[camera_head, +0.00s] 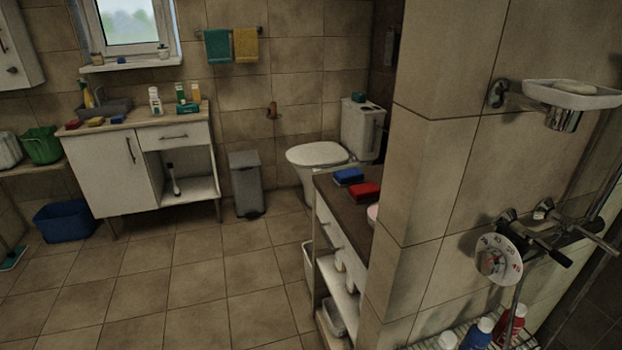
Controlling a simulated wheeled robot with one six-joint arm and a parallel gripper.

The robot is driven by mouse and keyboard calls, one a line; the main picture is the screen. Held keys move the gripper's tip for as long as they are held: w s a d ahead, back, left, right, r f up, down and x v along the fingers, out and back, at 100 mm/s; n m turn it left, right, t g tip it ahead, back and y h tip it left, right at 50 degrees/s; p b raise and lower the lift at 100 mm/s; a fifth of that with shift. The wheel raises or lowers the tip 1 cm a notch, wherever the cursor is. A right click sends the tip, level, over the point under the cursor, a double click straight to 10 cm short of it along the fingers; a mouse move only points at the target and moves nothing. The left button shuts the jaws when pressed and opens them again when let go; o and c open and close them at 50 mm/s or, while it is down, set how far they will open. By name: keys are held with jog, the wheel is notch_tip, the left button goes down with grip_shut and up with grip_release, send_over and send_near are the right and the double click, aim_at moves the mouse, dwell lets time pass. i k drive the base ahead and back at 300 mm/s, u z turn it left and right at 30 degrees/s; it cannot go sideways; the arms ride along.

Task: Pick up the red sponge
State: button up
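A red sponge (365,191) lies on the dark top of a low cabinet (333,197) in the middle right of the head view. It sits just in front of a blue sponge (348,176), close to the tiled wall corner. A smaller red item (73,124), perhaps another sponge, lies on the far washbasin counter (140,121) at the left. A yellow item (95,121) lies beside it. My gripper is not in view.
A tiled wall (425,180) hides the cabinet's right part. Shower taps (500,258) and a soap dish (572,94) stick out at the right. A toilet (320,155), a grey bin (246,183) and a blue tub (64,221) stand farther back. The floor (185,275) is clear.

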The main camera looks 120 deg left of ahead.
aim_at(360, 193)
jog(key=u, duration=3.25)
